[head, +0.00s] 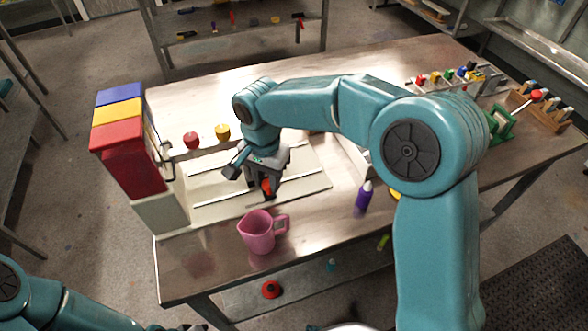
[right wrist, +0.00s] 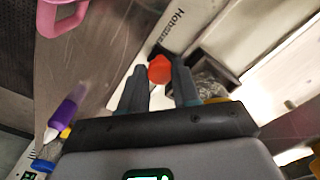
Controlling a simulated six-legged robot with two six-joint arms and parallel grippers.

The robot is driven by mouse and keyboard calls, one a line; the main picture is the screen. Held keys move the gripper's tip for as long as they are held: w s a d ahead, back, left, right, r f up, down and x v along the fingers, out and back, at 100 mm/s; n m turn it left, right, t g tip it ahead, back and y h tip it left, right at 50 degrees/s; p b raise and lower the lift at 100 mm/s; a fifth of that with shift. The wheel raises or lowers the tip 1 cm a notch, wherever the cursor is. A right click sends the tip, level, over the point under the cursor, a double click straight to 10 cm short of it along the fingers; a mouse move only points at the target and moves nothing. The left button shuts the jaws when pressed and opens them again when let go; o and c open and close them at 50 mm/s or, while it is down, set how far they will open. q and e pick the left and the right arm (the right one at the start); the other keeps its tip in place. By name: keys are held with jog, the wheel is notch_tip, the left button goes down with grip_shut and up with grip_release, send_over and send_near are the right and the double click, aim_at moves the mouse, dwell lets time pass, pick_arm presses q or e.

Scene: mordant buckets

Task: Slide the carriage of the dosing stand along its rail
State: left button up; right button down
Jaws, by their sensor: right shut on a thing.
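The dosing stand has a pale base (head: 312,184) with two light rails lying across it, on the left half of the table. A tall block of blue, yellow and red containers (head: 130,152) rises at its left end. My right gripper (head: 266,186) is over the rails, shut on the red-orange knob (right wrist: 160,69) of the carriage. In the right wrist view the knob shows between the two fingertips. The carriage body is mostly hidden by my gripper. Of my left arm, at the lower left in the head view, the gripper barely shows at the bottom edge.
A pink jug (head: 257,233) stands close in front of the base. A purple bottle (head: 363,199) stands to its right. Red (head: 191,141) and yellow (head: 222,132) knobs are behind my gripper. Racks of small coloured items (head: 445,76) are at the far right.

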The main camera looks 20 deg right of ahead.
jog(key=a, duration=0.8)
jog(key=shift+w+a+p, duration=0.25)
jog(key=shift+a+p, duration=0.05)
jog(key=shift+p, duration=0.05)
jog(key=c, duration=0.8)
grip_release()
jog(key=shift+w+f, duration=0.1)
jog(key=shift+w, duration=0.05)
